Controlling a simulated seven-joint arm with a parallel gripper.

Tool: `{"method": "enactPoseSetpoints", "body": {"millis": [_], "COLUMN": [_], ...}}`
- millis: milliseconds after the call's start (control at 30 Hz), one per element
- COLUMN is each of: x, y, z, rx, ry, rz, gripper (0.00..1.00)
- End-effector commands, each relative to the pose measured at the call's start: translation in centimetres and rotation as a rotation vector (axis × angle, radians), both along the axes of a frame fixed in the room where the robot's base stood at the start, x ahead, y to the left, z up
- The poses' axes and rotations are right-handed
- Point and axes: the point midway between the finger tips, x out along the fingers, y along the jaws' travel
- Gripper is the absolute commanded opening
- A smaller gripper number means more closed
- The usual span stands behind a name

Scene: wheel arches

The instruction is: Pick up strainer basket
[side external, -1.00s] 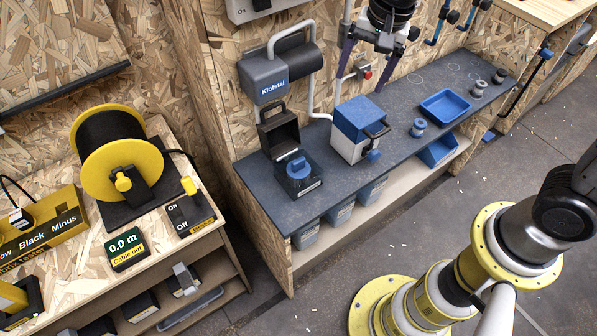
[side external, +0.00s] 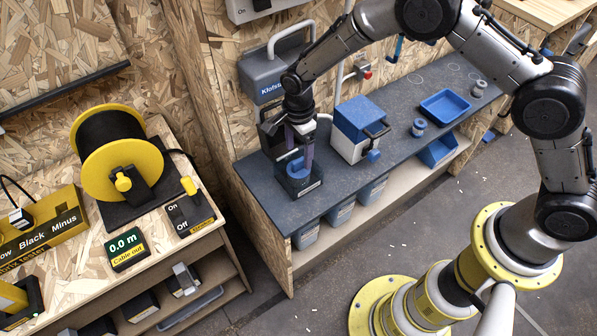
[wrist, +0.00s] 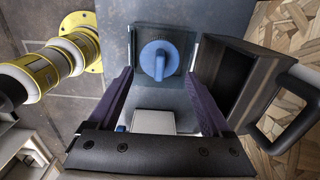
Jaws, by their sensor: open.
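A round blue part with a raised bar handle, which looks like the strainer basket (wrist: 158,62), sits in a dark square open-topped housing (wrist: 184,36). In the side view the blue part (side external: 295,169) is partly covered by my fingers, and the housing (side external: 300,191) stands on the dark bench below the Klofstal machine. My gripper (side external: 298,158) points down just above the blue part. In the wrist view my gripper (wrist: 159,74) is open, with its purple fingers spread left and right of the handle. Nothing is held, and I cannot tell whether a finger touches the housing.
The housing's dark lid (wrist: 242,82) stands open close beside my right finger in the wrist view. A blue and white box (side external: 358,130) stands to the right on the bench. A blue tray (side external: 445,105) and a small blue spool (side external: 418,127) lie farther right.

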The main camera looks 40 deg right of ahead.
Motion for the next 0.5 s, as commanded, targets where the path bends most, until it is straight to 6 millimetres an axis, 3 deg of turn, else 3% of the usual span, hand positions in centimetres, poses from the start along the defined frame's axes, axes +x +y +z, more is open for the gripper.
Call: {"method": "enactPoseSetpoints", "body": {"millis": [100, 367, 500], "x": [0.0, -0.1, -0.2], "y": [0.0, 0.0, 0.1], "z": [-1.5, -3.4, -5.6], "rx": [0.000, -0.001, -0.001], "ry": [0.001, 0.001, 0.002], "rz": [0.000, 0.001, 0.001], "gripper": [0.83, 0.83, 0.83]}}
